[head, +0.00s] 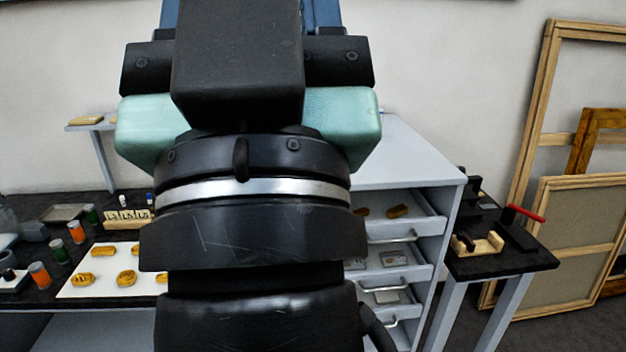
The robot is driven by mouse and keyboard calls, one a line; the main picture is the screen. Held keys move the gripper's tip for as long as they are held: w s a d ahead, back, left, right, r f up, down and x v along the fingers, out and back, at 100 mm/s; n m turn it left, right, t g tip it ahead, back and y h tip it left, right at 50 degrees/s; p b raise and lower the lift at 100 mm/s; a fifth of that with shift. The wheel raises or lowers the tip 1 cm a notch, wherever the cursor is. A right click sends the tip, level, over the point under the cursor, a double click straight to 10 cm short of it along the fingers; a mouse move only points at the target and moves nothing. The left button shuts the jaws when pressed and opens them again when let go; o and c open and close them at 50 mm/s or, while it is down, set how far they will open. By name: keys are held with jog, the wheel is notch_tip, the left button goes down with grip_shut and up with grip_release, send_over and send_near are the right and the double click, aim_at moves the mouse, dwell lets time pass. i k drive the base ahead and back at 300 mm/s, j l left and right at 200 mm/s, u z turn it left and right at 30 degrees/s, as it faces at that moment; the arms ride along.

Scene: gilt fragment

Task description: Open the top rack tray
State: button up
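The white tray rack (432,168) stands right of centre, partly behind my arm. Its top tray (431,226) shows a pale front with a light bar handle (398,237) and small golden-brown pieces (397,211) inside. The tray's left part is hidden, and I cannot tell how far out it sits. Lower trays (418,272) with similar handles are stacked beneath it and hold small flat grey items. My black and teal arm fills the middle of the view. My gripper's fingers do not show, so its place relative to the handle cannot be seen.
A dark workbench (30,262) on the left carries a white board (84,289) with golden fragments and several small jars. A dark side table (520,262) with a red-handled tool (527,214) stands right of the rack. Wooden frames (580,185) lean on the right wall.

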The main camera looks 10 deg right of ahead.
aim_at(421, 220)
jog(key=i+l+z, duration=0.15)
jog(key=i+z, duration=0.15)
jog(key=i, duration=0.2)
jog(key=i+z, duration=0.3)
jog(key=i, duration=0.2)
